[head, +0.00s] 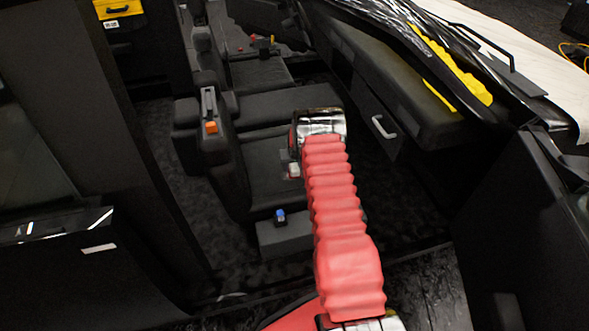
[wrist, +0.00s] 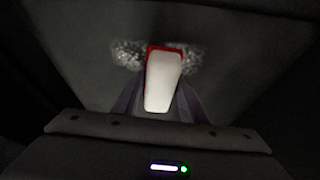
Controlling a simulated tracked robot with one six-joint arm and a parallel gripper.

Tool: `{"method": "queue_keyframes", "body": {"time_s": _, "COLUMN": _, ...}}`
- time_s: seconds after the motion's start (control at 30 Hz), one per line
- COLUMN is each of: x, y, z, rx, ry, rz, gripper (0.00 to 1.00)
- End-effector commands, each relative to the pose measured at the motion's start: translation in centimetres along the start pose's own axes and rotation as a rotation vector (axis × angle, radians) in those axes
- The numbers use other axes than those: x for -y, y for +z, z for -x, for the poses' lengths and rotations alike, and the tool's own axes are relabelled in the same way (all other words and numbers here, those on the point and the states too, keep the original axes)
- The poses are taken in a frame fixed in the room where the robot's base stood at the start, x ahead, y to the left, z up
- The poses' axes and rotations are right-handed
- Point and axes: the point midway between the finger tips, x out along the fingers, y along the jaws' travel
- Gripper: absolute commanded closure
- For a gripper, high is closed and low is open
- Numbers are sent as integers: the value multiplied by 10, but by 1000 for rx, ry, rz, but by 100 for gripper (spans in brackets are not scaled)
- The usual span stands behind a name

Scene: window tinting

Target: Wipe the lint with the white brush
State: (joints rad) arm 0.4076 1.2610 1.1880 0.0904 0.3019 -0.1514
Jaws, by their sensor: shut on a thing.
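The white brush (wrist: 163,80) is in the middle of the wrist view, a pale block with a red edge at its far end. My gripper (wrist: 157,106) is shut on it, with a dim purplish finger on each side. The lint (wrist: 128,54) is a speckled whitish patch on a dark grey surface. It shows on both sides of the brush's red end, and the brush hides its middle. I cannot tell whether the brush touches it. In the head view my red arm hides the gripper.
Dark seats (head: 262,165) fill the middle of the head view. A small white piece (head: 294,170), an orange-topped piece (head: 211,127) and a blue-topped piece (head: 280,216) stand around them.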

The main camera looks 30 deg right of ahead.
Motion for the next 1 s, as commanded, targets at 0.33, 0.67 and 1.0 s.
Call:
{"method": "queue_keyframes", "body": {"time_s": 0.33, "x": 0, "y": 0, "z": -1, "rx": 2, "ry": 0, "rz": 0, "gripper": 88}}
{"method": "queue_keyframes", "body": {"time_s": 0.67, "x": 2, "y": -18, "z": -7, "rx": 1, "ry": 0, "rz": 1, "gripper": 88}}
{"method": "queue_keyframes", "body": {"time_s": 1.0, "x": 4, "y": -37, "z": -13, "rx": 0, "ry": 0, "rz": 1, "gripper": 88}}
